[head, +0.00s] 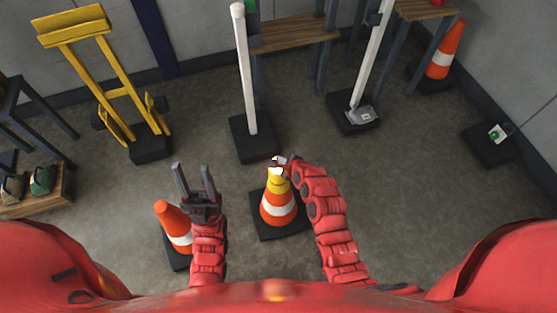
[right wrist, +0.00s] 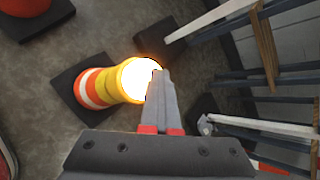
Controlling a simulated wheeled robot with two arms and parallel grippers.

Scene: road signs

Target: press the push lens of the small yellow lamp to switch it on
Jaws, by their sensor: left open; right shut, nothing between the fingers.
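The small yellow lamp (head: 277,184) sits on top of an orange and white traffic cone (head: 279,209) on a black base. In the right wrist view its lens (right wrist: 138,78) glows bright white with a yellow rim, so the lamp looks lit. My right gripper (head: 278,161) is shut and empty, with its fingertips at the lens. In the right wrist view the fingertips (right wrist: 158,76) overlap the lens edge; I cannot tell whether they touch it. My left gripper (head: 194,180) is open and empty, left of the cone.
Another cone (head: 175,225) stands close to my left arm. White posts on black bases (head: 252,140) stand behind the lamp. A yellow folded barrier (head: 118,90) is at the back left, and a far cone (head: 445,50) is at the back right. The floor at right is mostly clear.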

